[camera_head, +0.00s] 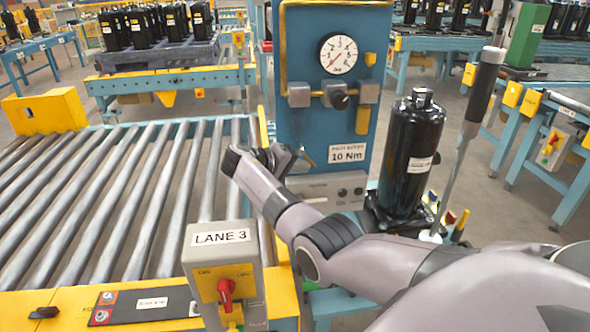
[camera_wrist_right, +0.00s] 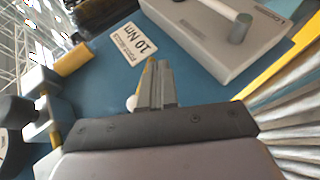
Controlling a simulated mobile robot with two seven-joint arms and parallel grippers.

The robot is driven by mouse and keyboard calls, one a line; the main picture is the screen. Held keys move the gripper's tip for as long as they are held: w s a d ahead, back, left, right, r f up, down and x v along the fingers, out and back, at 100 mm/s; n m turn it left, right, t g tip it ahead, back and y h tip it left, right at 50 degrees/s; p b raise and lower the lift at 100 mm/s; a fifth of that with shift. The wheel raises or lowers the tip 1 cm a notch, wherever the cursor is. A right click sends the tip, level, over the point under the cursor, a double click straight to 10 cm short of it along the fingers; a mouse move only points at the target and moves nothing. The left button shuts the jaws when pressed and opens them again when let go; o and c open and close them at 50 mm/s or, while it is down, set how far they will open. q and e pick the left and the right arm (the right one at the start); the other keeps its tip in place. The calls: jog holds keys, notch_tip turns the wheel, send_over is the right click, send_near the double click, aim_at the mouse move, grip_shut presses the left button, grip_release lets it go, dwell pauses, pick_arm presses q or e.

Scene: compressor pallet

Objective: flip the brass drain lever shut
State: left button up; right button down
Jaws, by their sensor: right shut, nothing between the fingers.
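My right gripper (camera_head: 280,155) is shut and empty, close in front of the lower left of the blue test panel (camera_head: 300,70). In the right wrist view its fingers (camera_wrist_right: 156,82) are together and point toward the blue panel face. A thin brass-coloured strip (camera_wrist_right: 148,72) shows along the left of the fingers, with a small pale round end (camera_wrist_right: 131,103) below it. It may be the drain lever; the fingers hide most of it, and I cannot tell its position or whether they touch it. My left gripper is not in view.
A gauge (camera_head: 338,54), a black knob (camera_head: 339,101) and a yellow cylinder (camera_head: 362,119) are on the panel. A black compressor (camera_head: 411,150) stands at its right. The LANE 3 box (camera_head: 222,262) stands in front. Bare rollers (camera_head: 145,200) lie at the left.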

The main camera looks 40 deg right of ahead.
jog(key=shift+s+d+h, duration=0.2)
jog(key=shift+d+h, duration=0.15)
jog(key=shift+h, duration=0.05)
dwell(1.3)
jog(key=v, duration=0.7)
jog(key=shift+s, duration=0.1)
dwell(0.5)
